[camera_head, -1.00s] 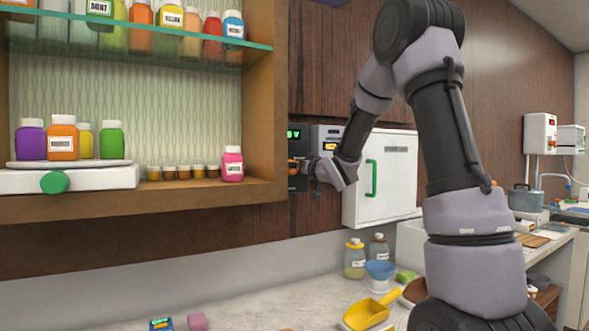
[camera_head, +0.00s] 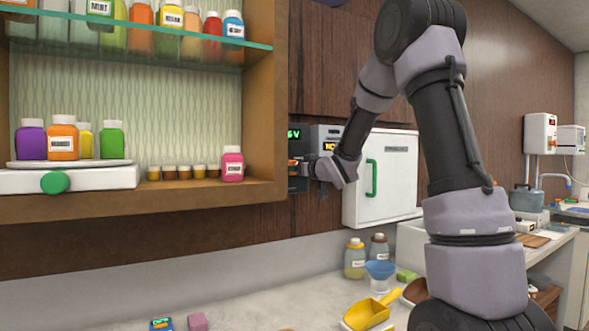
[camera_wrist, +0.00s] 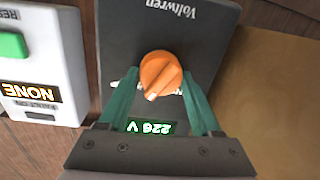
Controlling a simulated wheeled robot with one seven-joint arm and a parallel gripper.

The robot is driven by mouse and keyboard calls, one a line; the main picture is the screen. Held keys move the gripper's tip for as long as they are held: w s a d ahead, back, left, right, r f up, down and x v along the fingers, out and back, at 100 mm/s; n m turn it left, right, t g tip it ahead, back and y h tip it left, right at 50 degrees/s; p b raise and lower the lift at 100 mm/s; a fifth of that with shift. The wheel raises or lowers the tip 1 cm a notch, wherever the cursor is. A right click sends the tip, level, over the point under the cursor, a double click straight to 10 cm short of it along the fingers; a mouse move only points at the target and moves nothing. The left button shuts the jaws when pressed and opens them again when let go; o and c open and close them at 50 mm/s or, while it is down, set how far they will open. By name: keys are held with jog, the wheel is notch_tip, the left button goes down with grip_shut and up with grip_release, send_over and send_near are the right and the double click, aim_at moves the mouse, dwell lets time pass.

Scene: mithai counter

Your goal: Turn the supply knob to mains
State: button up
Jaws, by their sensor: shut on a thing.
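The supply knob (camera_wrist: 160,72) is orange and round with a raised grip bar, on a dark panel marked "Voltwren" (camera_wrist: 150,25). The panel appears upside down in the wrist view; its green display (camera_wrist: 150,127) reads about 226 V. A pale mark on the knob points towards the display side, slightly left in that view. White lettering beside the knob is partly hidden by the fingers and unreadable. My gripper (camera_wrist: 160,85) has a green finger on each side of the knob and is shut on it. In the head view my gripper (camera_head: 300,170) reaches the dark panel (camera_head: 296,150) beside the cabinet.
A white unit with a green button (camera_wrist: 10,45) and a "NONE" display adjoins the panel. A wooden shelf unit (camera_head: 262,120) with bottles stands close on the left. A white cabinet with a green handle (camera_head: 371,178) is to the right. The counter below holds a yellow scoop (camera_head: 370,310).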

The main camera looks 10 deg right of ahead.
jog(key=n, duration=0.3)
jog(key=shift+n, duration=0.4)
jog(key=n, duration=0.3)
jog(key=shift+a, duration=0.15)
jog(key=n, duration=0.3)
jog(key=shift+s+n+h, duration=0.1)
jog(key=shift+n+h, duration=0.3)
jog(key=shift+a+f+n, duration=0.1)
jog(key=shift+n, duration=1.6)
jog(key=o, duration=1.4)
jog(key=shift+c, duration=0.2)
jog(key=shift+s, duration=0.1)
